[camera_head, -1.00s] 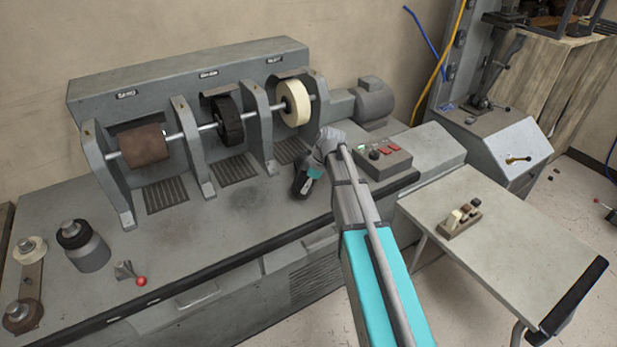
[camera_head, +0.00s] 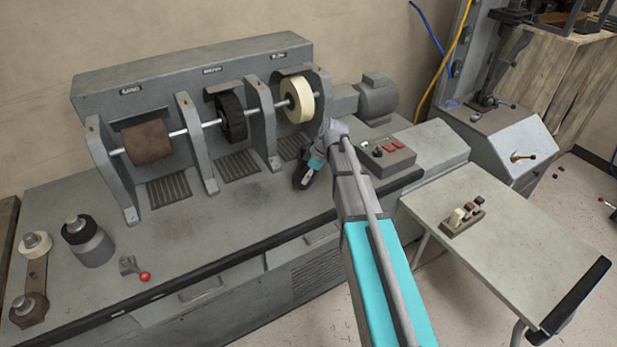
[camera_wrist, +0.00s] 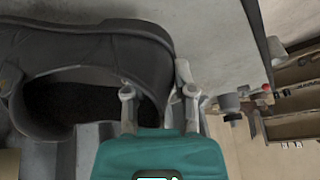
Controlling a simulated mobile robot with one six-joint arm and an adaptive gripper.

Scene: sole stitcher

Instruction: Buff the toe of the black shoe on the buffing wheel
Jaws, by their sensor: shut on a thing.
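The black shoe (camera_wrist: 95,45) fills the upper left of the wrist view, its opening facing the camera. My gripper (camera_wrist: 158,92) is shut on the shoe's wall at one end of the opening, one finger on each side. In the head view the shoe (camera_head: 302,176) is a small dark shape beside my gripper (camera_head: 314,165), partly hidden by it and my arm. The cream buffing wheel (camera_head: 299,101) is the rightmost wheel on the machine shaft. The shoe is in front of and below it, apart from it. The toe cannot be made out in the head view.
Left of the buffing wheel are a black brush wheel (camera_head: 231,117) and a brown sanding drum (camera_head: 147,143), with grey upright brackets between. A control box (camera_head: 388,157) with red buttons sits just right of my gripper. A side table (camera_head: 530,235) stands right.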

